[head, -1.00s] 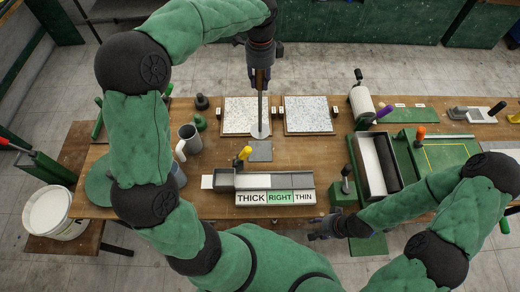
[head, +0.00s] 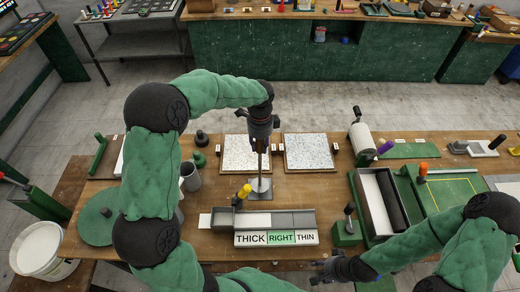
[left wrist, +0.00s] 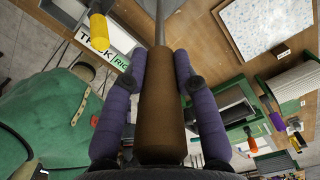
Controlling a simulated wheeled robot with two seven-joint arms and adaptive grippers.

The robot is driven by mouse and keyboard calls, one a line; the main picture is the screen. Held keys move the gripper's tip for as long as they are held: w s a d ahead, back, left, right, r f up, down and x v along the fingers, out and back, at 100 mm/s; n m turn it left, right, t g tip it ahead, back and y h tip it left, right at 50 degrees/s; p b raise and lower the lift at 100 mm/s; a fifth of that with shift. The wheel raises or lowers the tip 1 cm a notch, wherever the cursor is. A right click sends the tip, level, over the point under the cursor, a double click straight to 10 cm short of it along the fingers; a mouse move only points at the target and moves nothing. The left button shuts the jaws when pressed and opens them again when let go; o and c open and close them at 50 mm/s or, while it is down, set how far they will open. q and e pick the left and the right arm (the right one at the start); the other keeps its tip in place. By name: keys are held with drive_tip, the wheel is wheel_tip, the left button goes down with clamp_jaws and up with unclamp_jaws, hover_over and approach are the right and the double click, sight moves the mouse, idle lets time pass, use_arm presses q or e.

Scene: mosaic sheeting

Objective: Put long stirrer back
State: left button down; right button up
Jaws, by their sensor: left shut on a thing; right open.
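My left gripper (head: 262,142) is shut on the brown wooden handle of the long stirrer (left wrist: 163,95), whose grey rod runs away from the fingers. In the head view the stirrer (head: 260,170) hangs about upright, with its pale round end over the small grey square (head: 262,196) in front of the left speckled board. I cannot tell whether that end touches the square. A grey mug (head: 191,178) stands left of it, partly hidden by my left arm. My right gripper (head: 325,270) is open and empty at the table's near edge.
Two speckled boards (head: 309,152) lie at the table's back. A THICK/RIGHT/THIN gauge (head: 275,238) with a yellow-handled tool (head: 243,192) is in front. A roller trough (head: 375,200) stands right; a white bucket (head: 42,248) is at far left.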

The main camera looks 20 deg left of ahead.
use_arm(q)
drive_tip(key=shift+f, duration=1.4)
drive_tip(key=c, duration=1)
unclamp_jaws()
drive_tip(key=shift+o, duration=0.2)
wheel_tip(320, 180, up, 12)
drive_tip(key=shift+r+b, duration=0.15)
drive_tip(key=shift+b, duration=0.4)
